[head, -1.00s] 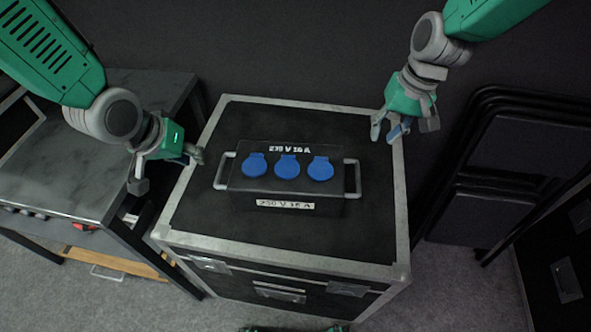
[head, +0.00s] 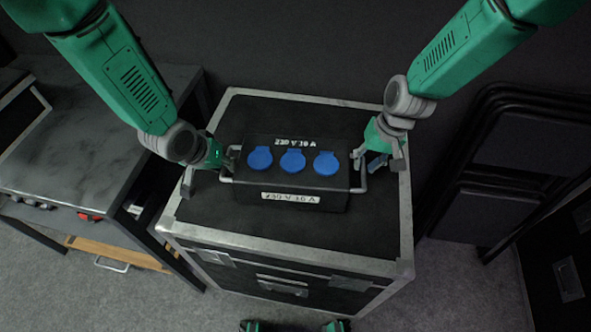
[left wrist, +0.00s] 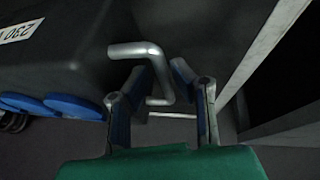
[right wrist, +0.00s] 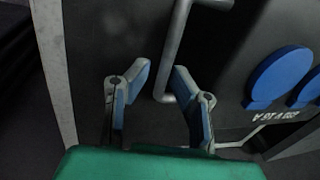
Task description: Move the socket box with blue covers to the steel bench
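The black socket box (head: 291,181) with three blue covers and a white 230 V 16 A label lies on the black flight case (head: 200,215). It has a grey bar handle at each end. My left gripper (head: 229,162) is at the left handle; in the left wrist view that handle (left wrist: 150,52) reaches between its parted fingers. My right gripper (head: 372,163) is at the right handle; in the right wrist view that handle (right wrist: 176,40) runs between its parted fingers. Neither gripper is closed on its handle. The steel bench (head: 75,150), with a bare grey top, stands at the left.
The flight case has bright metal edges. Folded black chairs (head: 520,150) lean at the right, beside another dark case (head: 565,265). A red item (head: 90,217) and an orange-brown drawer or board (head: 118,253) show at the bench front.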

